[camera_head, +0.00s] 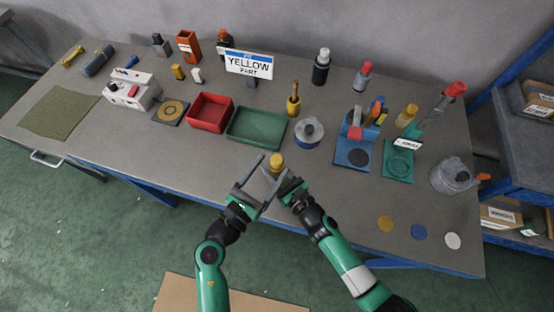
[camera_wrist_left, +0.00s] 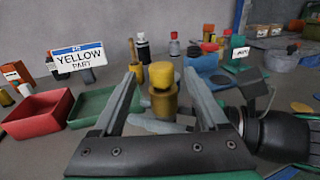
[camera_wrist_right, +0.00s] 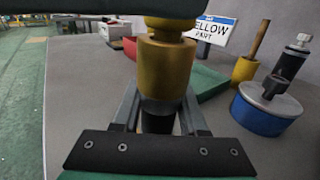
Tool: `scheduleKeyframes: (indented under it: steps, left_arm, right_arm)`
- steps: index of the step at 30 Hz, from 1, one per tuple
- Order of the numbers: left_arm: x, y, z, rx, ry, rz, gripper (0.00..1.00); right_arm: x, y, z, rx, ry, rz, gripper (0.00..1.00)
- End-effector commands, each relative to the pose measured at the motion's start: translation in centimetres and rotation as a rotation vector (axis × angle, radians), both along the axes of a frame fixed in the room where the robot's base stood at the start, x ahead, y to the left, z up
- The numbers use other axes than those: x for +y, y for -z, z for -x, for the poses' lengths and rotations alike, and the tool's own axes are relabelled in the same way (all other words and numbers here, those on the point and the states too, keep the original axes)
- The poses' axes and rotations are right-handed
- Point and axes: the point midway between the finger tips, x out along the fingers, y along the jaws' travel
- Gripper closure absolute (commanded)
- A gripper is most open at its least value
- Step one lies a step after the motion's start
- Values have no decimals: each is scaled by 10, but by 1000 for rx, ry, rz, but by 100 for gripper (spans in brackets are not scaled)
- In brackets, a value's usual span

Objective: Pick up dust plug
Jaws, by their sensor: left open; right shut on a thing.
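A brass-coloured cylinder with a black lower part (camera_wrist_right: 166,70) stands upright between the fingers of my right gripper (camera_wrist_right: 158,108), which is shut on it. A yellow cap, which looks like the dust plug (camera_wrist_left: 161,74), sits on its top; it also shows in the head view (camera_head: 277,159). My left gripper (camera_wrist_left: 163,88) is open, its fingers on either side of the yellow cap with gaps visible. In the right wrist view a dark shape across the top edge hides the upper part of the cap.
Behind the grippers are a green tray (camera_head: 256,142), a red tray (camera_head: 210,127) and a round blue-and-grey can (camera_head: 308,140). A blue stand (camera_head: 352,153) and a green stand (camera_head: 397,174) are to the right. The front right of the table holds three flat discs.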

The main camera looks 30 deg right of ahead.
Motion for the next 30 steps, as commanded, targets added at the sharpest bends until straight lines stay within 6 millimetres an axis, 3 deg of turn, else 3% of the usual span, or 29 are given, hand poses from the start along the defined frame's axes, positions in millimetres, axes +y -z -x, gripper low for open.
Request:
scheduleKeyframes:
  steps: [8,17,25,26,30]
  left_arm:
    - [-15,0,-9,0,0,0,24]
    - [-54,-1,-29,0,1,0,24]
    - [-58,-1,-33,0,-3,0,24]
    - [-58,-1,-33,0,-3,0,26]
    - [-57,-1,-33,0,-3,0,51]
  right_arm:
    - [0,0,0,0,0,0,100]
    - [0,0,0,0,0,0,100]
    - [0,0,0,0,0,0,100]
    - [0,0,0,0,0,0,100]
    - [0,0,0,0,0,0,100]
